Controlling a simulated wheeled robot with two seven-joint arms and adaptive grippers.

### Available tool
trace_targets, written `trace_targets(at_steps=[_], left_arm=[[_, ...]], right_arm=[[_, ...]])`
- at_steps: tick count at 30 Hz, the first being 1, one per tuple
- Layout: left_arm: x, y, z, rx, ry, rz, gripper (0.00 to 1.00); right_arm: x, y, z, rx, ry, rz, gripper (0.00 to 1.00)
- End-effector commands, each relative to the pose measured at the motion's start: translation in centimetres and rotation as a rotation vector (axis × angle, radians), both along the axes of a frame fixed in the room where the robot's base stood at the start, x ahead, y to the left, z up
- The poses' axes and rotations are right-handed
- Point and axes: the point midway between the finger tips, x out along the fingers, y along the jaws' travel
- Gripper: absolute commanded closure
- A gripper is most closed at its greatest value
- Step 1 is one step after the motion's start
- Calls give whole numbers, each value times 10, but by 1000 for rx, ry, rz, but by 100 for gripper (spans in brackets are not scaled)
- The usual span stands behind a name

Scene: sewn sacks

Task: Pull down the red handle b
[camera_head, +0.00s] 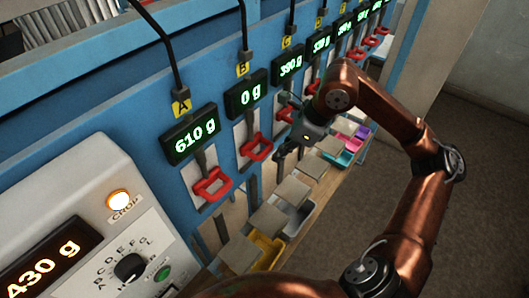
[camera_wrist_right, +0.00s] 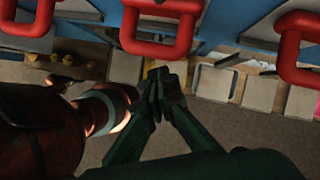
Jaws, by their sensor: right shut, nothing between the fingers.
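Red handle b (camera_head: 256,146) is a red loop on the blue panel, under the yellow B label and a display reading 0 g. It sits higher than red handle a (camera_head: 212,184) to its left. My right gripper (camera_head: 281,154) is shut and empty, just right of handle b and apart from it in the head view. In the right wrist view its dark fingertips (camera_wrist_right: 157,74) meet just below the middle of three red loops (camera_wrist_right: 162,38); I cannot tell which letter that loop bears. My left gripper is not in view.
Grey flaps and coloured bins, one yellow (camera_head: 266,250), line the ledge below the panel. A white control box (camera_head: 75,180) with a knob and lit lamp stands at the left. More handles and displays continue right, partly behind my right arm.

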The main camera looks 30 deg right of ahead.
Motion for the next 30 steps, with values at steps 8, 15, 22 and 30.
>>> trace_targets(at_steps=[8,15,22,30], left_arm=[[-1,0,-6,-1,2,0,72],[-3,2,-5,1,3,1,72],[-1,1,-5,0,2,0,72],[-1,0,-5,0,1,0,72]], right_arm=[[-5,-5,3,2,-2,1,100],[-7,-8,12,1,-4,0,100],[-18,-22,51,1,-6,-3,100],[-33,-38,95,2,-4,-1,100]])
